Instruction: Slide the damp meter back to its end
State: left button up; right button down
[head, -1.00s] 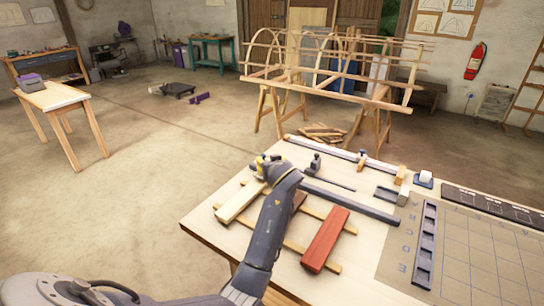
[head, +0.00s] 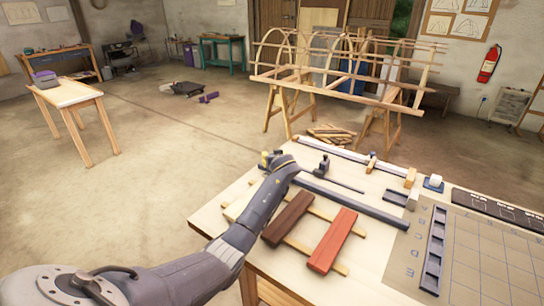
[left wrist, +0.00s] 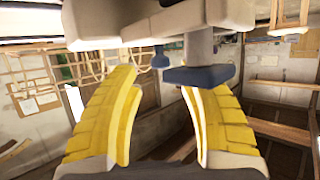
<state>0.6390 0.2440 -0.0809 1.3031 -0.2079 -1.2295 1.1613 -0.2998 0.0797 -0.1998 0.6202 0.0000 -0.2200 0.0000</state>
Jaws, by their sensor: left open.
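My right gripper is not in view.
Red (head: 332,240) and dark brown (head: 288,217) boards lie on two wooden strips; a pale board is mostly behind my arm. A long dark bar (head: 355,205) crosses the bench. Behind it runs a pale rail (head: 345,155) with a clamp. A slotted tray (head: 434,250) lies right.

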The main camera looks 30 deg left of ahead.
pick_arm(q)
jog(key=shift+x, duration=1.8)
jog(key=shift+c, duration=0.3)
grip_shut()
jog(key=shift+r, duration=0.15)
